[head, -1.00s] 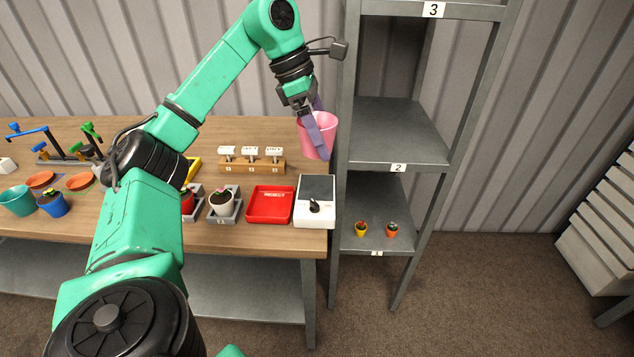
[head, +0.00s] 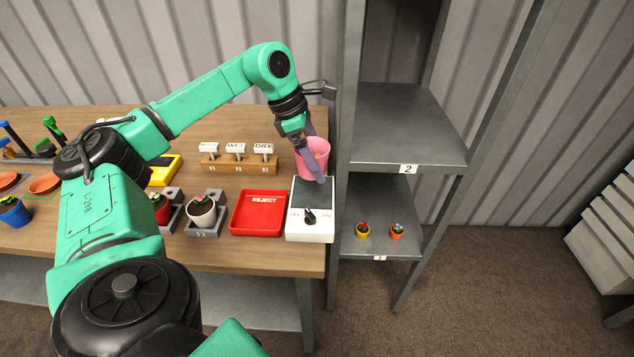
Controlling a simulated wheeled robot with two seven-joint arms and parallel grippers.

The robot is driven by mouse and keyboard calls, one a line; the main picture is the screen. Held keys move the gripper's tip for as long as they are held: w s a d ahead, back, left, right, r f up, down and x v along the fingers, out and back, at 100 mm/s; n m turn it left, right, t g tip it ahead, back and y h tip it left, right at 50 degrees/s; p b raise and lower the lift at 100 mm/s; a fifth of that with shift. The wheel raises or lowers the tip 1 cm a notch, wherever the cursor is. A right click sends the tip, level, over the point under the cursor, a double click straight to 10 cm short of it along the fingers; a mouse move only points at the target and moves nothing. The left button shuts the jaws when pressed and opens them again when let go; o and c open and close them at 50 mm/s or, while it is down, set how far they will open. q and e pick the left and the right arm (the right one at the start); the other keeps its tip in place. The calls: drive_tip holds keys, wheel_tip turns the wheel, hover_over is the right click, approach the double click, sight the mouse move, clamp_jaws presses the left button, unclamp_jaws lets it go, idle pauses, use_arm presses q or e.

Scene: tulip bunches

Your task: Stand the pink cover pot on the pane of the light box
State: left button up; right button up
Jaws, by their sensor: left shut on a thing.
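The pink cover pot (head: 318,148) is upright in my left gripper (head: 314,163), which is shut on its wall. One purple finger crosses the front of the pot and hides part of it. The light box (head: 297,232) is white, with a dark pane (head: 311,195) and a black knob on its front part. The pot is at the back end of the pane; I cannot tell whether its base touches anything. My right gripper is not in view.
A red REJECT tray (head: 258,214) lies left of the light box. Potted plants in grey holders (head: 203,229) and a wooden block with label tags (head: 238,168) are further left. A metal shelf (head: 410,125) stands close on the right, with two small pots on its lower board.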

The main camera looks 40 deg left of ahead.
sight(317, 192)
use_arm(q)
wheel_tip(317, 192, down, 6)
drive_tip(key=shift+f, duration=0.25)
drive_tip(key=o, duration=1.2)
drive_tip(key=shift+c, duration=0.2)
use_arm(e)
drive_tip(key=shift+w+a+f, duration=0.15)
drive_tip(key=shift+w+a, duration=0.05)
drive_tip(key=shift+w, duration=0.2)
use_arm(q)
drive_tip(key=shift+r, duration=0.35)
drive_tip(key=shift+a+r, duration=0.15)
drive_tip(key=shift+r, duration=0.15)
drive_tip(key=v, duration=1.1)
drive_tip(key=shift+s, duration=0.15)
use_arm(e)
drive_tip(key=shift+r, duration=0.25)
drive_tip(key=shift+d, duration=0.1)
